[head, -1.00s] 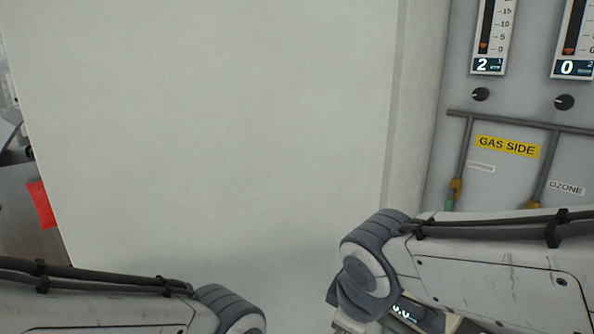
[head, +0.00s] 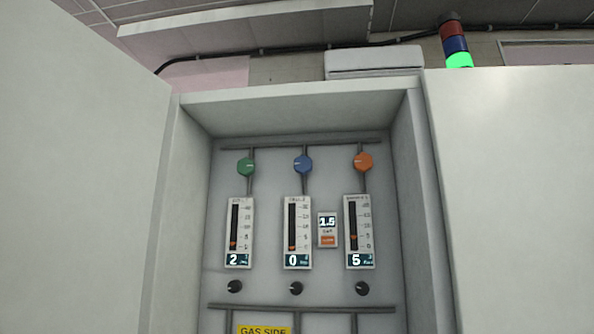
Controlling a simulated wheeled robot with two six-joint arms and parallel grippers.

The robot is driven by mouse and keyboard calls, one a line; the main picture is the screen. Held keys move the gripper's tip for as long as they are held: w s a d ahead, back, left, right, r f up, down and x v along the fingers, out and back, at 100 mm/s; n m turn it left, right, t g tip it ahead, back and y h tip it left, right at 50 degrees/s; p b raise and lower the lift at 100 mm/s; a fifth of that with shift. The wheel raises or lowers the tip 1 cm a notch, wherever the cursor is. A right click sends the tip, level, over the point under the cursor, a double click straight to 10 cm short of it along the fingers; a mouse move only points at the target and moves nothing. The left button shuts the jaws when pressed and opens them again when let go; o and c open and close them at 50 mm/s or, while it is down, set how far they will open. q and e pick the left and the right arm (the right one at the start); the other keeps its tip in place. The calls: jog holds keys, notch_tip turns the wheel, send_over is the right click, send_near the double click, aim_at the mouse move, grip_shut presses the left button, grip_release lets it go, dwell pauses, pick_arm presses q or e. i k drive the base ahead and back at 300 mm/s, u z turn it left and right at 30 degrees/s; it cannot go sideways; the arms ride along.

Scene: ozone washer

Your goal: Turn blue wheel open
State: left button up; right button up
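The blue wheel (head: 303,163) is a small knob on the upper pipe inside the cabinet, between a green wheel (head: 246,167) on its left and an orange wheel (head: 364,161) on its right. Below the blue wheel a flow gauge (head: 298,232) has its orange float near the bottom and shows 0. The gauge under the green wheel (head: 239,232) shows 2, and the one under the orange wheel (head: 358,231) shows 5. Neither of my grippers is in view.
The cabinet recess is framed by side walls and a top edge (head: 300,113). Black knobs (head: 296,288) sit under the gauges, above a lower pipe and a yellow GAS SIDE label (head: 264,330). A small display (head: 327,230) reads 1.5. A signal tower (head: 456,45) glows green.

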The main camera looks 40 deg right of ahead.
aim_at(303, 165)
jog(key=k, duration=1.25)
jog(key=z, duration=0.55)
jog(key=i, duration=1.65)
jog(key=u, duration=0.55)
